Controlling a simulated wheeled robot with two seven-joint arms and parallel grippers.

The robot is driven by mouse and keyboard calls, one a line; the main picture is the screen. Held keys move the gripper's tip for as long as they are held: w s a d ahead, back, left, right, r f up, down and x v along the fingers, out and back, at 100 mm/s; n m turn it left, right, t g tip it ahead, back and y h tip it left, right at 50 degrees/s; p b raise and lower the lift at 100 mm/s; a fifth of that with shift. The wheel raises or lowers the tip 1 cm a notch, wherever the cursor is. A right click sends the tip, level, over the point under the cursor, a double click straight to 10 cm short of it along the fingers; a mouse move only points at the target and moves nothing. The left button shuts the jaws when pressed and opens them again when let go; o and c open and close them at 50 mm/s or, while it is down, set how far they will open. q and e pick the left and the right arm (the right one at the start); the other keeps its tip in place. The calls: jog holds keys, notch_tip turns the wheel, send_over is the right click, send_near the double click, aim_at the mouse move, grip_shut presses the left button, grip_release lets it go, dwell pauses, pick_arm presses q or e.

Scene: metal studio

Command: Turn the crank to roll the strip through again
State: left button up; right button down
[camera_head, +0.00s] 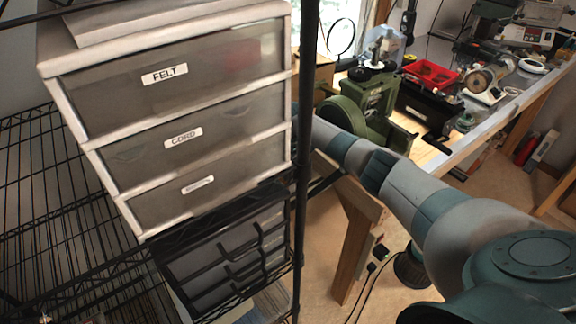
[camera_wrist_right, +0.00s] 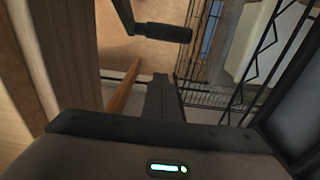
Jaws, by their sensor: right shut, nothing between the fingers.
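The green rolling mill (camera_head: 367,103) stands on the bench in the head view, with a large green wheel at its near side. The crank's dark handle (camera_wrist_right: 163,32) shows at the top of the right wrist view, on a dark arm coming down from the top edge. My right gripper (camera_wrist_right: 161,80) is shut and empty, its fingers pointing towards the handle with a visible gap. In the head view my right arm reaches in from the lower right, and its far end passes behind the black post. I cannot make out the strip. My left gripper is in neither view.
A drawer unit (camera_head: 68,90) labelled FELT and CORD stands on black wire shelving (camera_head: 50,190) at the left. A black post (camera_head: 306,110) stands close to my right arm. A red tray (camera_head: 431,75) and several tools crowd the bench. Wire shelving also borders the right wrist view (camera_wrist_right: 262,55).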

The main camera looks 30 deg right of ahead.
jog(key=s+f+p, duration=0.3)
jog(key=f, duration=0.3)
jog(key=shift+s, duration=0.2)
jog(key=shift+d+f, duration=0.1)
dwell(0.5)
